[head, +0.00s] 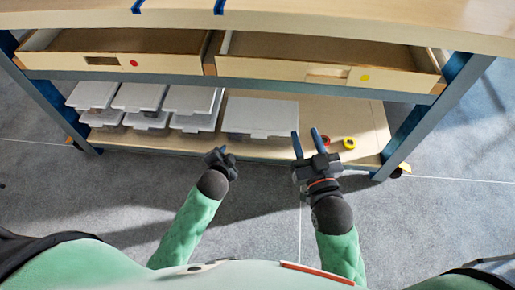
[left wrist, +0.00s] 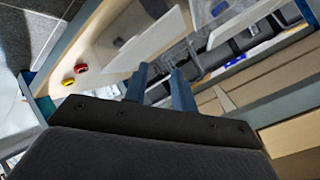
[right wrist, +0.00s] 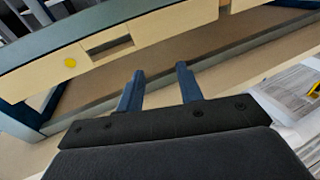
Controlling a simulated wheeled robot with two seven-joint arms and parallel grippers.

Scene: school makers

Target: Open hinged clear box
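Several clear boxes with whitish lids stand on the low shelf in the head view. The widest, a clear box (head: 262,113) at the right of the row, has its lid lying flat and looks closed. In the left wrist view, whitish lids (left wrist: 145,45) show beyond the fingers. My left gripper (head: 220,153) is in front of the shelf, below and left of the wide box; its blue fingers (left wrist: 160,85) are apart and empty. My right gripper (head: 308,137) is open and empty near the wide box's right front corner, with no contact visible. The box hinges cannot be made out.
A yellow tape roll (head: 348,143) and a red one (head: 324,140) lie on the shelf (head: 352,112) right of the boxes. Two pulled-out drawers (head: 110,68) overhang the shelf from above. A blue table leg (head: 430,115) stands at the right. The floor in front is clear.

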